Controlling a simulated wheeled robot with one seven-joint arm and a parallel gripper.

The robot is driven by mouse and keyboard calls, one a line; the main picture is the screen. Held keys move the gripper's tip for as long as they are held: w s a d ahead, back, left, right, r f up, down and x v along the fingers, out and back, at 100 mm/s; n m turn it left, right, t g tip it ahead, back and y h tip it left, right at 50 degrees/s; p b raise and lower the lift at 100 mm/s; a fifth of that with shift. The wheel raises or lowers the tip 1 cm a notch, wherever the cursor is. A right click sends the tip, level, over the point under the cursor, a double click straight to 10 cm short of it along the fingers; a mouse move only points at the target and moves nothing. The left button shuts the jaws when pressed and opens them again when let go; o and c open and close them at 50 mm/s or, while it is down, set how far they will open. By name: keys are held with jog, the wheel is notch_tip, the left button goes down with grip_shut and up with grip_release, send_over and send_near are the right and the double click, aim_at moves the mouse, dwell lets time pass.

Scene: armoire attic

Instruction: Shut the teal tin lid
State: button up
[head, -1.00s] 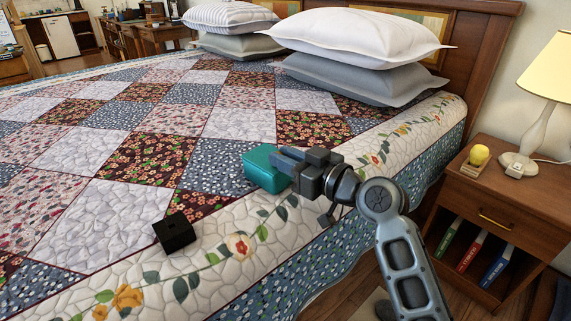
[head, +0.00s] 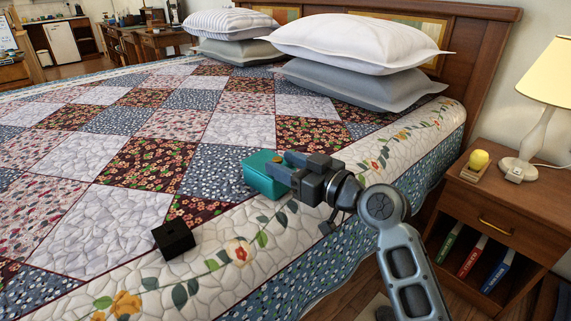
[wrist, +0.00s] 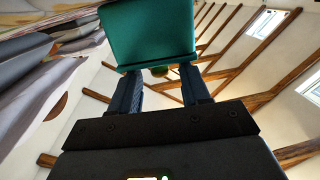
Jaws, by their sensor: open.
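The teal tin (head: 260,178) sits on the quilt near the bed's right edge. My gripper (head: 284,165) is at its right side, with the two fingers apart and pointing at it. In the wrist view a teal face of the tin (wrist: 150,35) with a dark lip along its lower edge lies just beyond the fingertips (wrist: 160,76). Nothing is held between the fingers. Whether the fingers touch the tin I cannot tell. My gripper hides part of the tin's right side in the head view, and how far the lid stands open is not clear.
A small black box (head: 174,240) lies on the quilt to the front left of the tin. Pillows (head: 355,40) are stacked behind it by the headboard. A nightstand (head: 500,220) with a lamp and a yellow object stands at the right. The quilt left of the tin is clear.

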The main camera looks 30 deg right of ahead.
jog(key=v, duration=0.7)
jog(key=shift+s+d, duration=0.1)
jog(key=shift+s, duration=0.15)
jog(key=shift+s+f+p, duration=0.15)
jog(key=shift+s+p, duration=0.15)
jog(key=shift+p, duration=0.15)
jog(key=s+a+f+m+g+h+p, duration=0.1)
jog(key=s+a+m+h+p, duration=0.15)
jog(key=s+p, duration=0.45)
jog(key=s+a+f+m+h+p, duration=0.1)
jog(key=s+m+h+p, duration=0.25)
jog(key=s, duration=0.85)
jog(key=s+r+n+p, duration=0.1)
jog(key=s+r+p, duration=0.3)
jog(key=s+r, duration=0.3)
jog(key=s+a+r+p, duration=0.1)
jog(key=s+r+p, duration=0.2)
jog(key=s+r, duration=0.4)
jog(key=s, duration=0.5)
jog(key=shift+s+n+p, duration=0.2)
jog(key=shift+n+p, duration=0.2)
